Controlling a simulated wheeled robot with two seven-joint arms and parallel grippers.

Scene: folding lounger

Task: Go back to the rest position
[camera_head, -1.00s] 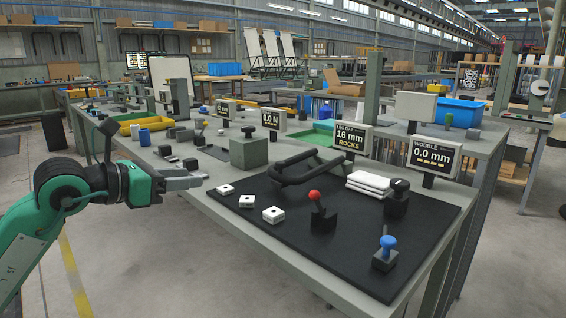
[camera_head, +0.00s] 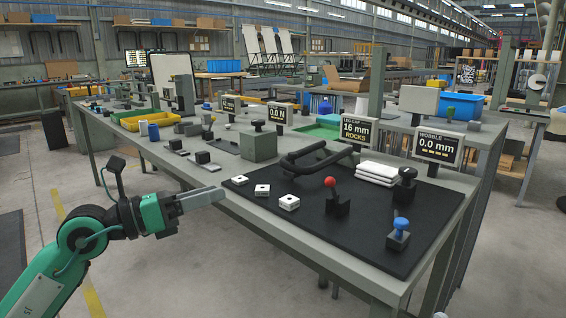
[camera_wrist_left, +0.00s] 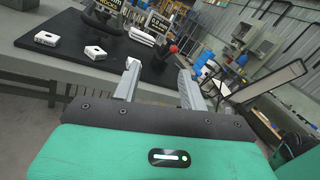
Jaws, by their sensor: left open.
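My left gripper (camera_head: 203,199) hangs in the air off the near left edge of the workbench, beside the black mat (camera_head: 375,247). In the left wrist view its two fingers (camera_wrist_left: 160,82) are apart with nothing between them. The black lounger frame part (camera_head: 318,163) lies on the mat's far side. Three white blocks lie along the mat's left edge, the nearest one (camera_head: 289,202) closest to me. My right gripper does not show.
A red-knobbed lever (camera_head: 332,190), a blue-knobbed clamp (camera_head: 399,232) and stacked white pads (camera_head: 379,173) stand on the mat. Displays (camera_head: 437,146) read 16 mm ROCKS and 0.0 mm. A yellow tray (camera_head: 149,121) is farther left.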

